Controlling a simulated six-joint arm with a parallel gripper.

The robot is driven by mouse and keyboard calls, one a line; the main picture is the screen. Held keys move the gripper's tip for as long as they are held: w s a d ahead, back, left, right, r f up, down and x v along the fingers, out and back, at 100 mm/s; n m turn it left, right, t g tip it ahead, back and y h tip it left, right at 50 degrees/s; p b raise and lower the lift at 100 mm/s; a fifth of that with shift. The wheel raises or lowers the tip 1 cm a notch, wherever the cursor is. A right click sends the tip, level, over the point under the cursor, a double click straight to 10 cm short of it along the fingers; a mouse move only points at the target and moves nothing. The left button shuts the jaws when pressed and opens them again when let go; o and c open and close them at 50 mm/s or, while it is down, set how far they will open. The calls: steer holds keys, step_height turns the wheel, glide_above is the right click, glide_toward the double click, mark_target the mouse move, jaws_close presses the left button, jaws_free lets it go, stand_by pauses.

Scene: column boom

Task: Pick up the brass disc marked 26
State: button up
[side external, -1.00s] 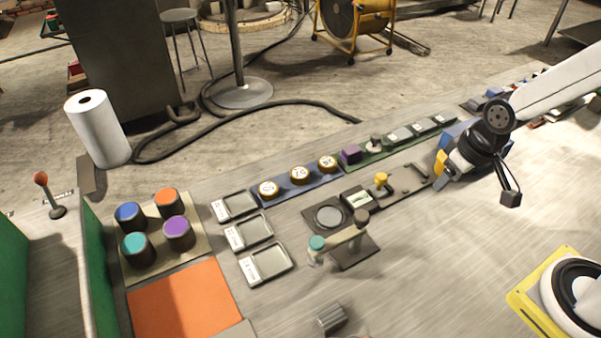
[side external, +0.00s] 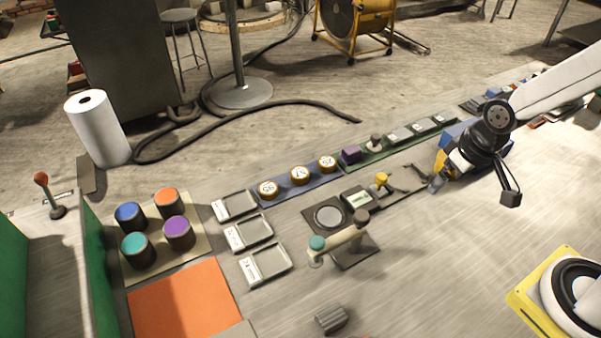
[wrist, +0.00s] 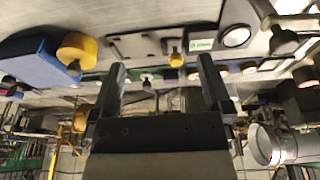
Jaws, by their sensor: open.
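Three brass discs with white marked faces stand in a row on a blue strip (side external: 313,182) in the side view: a left disc (side external: 268,189), a middle disc (side external: 300,175) and a right disc (side external: 327,163). Their numbers are too small to read surely, so I cannot tell which is 26. My gripper (side external: 437,183) is well to the right of the discs, near a blue block with a yellow part. In the wrist view my gripper (wrist: 163,72) has its fingers apart with nothing held between them. Small brass discs (wrist: 249,68) show far off beyond the right finger.
A green strip (side external: 375,152) with a purple block (side external: 350,154) continues the row. Three grey trays (side external: 236,206) sit left. The front bench is mostly clear.

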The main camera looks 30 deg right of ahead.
stand_by(0.3)
steer(key=n+t+h, duration=0.5)
steer(key=n+t, duration=0.5)
steer(key=n, duration=2.2)
glide_above(327, 164)
steer(key=s, duration=0.3)
step_height(327, 164, down, 7)
steer(key=shift+w+a+f, duration=0.15)
steer(key=shift+w+a, duration=0.05)
steer(key=shift+a, duration=0.25)
steer(key=shift+f, duration=0.1)
steer(key=shift+f, duration=1.85)
